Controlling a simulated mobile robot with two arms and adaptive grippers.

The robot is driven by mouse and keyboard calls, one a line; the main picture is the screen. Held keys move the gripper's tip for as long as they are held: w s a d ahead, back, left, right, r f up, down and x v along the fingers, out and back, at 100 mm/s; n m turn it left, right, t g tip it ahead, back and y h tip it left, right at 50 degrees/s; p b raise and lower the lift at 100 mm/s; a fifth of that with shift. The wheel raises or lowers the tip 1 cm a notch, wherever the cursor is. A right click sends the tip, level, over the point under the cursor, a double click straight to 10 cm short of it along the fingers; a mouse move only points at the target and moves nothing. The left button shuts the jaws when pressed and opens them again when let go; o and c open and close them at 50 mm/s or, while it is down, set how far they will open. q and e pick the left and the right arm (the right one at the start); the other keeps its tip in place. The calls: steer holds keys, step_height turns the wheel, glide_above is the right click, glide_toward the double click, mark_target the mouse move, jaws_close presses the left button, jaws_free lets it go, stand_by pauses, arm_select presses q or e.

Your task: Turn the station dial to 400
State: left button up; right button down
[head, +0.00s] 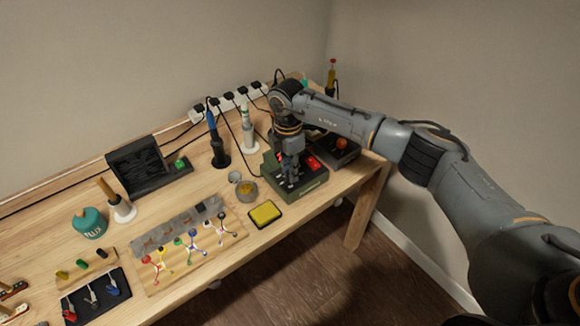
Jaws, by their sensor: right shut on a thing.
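The soldering station (313,188) is a dark green box near the right end of the workbench, with a lit red display (280,156) and a red part (313,163) on it. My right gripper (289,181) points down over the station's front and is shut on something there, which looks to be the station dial. The dial itself is hidden by the fingers, so its setting cannot be read. My left gripper is not in view.
A second dark unit with an orange knob (341,143) stands right of the station. A yellow sponge tray (265,213) and a round tin (247,189) lie to its left. Soldering irons in stands (219,150) and a power strip (230,103) are behind.

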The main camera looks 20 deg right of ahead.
steer(key=shift+w, duration=0.1)
stand_by(0.4)
steer(key=c, duration=1.1)
jaws_free()
steer(key=shift+o, duration=0.2)
step_height(320, 180, up, 12)
steer(key=shift+w, duration=0.3)
